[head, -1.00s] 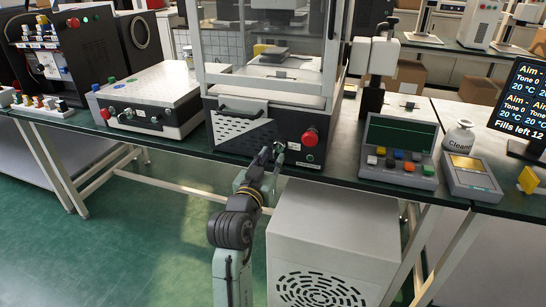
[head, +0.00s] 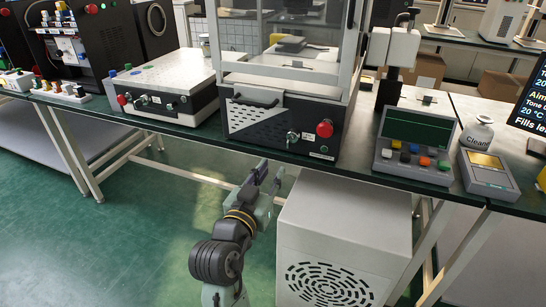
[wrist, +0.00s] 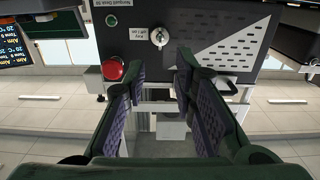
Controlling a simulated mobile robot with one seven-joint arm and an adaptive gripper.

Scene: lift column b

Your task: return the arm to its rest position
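My gripper (head: 272,170) is in the head view, in front of and below the bench edge. It also shows in the wrist view (wrist: 160,80), where its two purple-padded fingers stand apart with nothing between them. My grey-green arm reaches up to it from the bottom of the picture. The dark front panel (head: 280,122) of the glass-walled machine is beyond the fingertips, apart from them. It carries a silver key switch (wrist: 159,37) and a red button (head: 324,128).
A white cabinet (head: 340,235) with a round vent stands under the bench, close to the right of my arm. The green bench top (head: 205,133) overhangs above it. A control box (head: 412,150) with coloured buttons sits on the right. Green floor (head: 130,240) is open at left.

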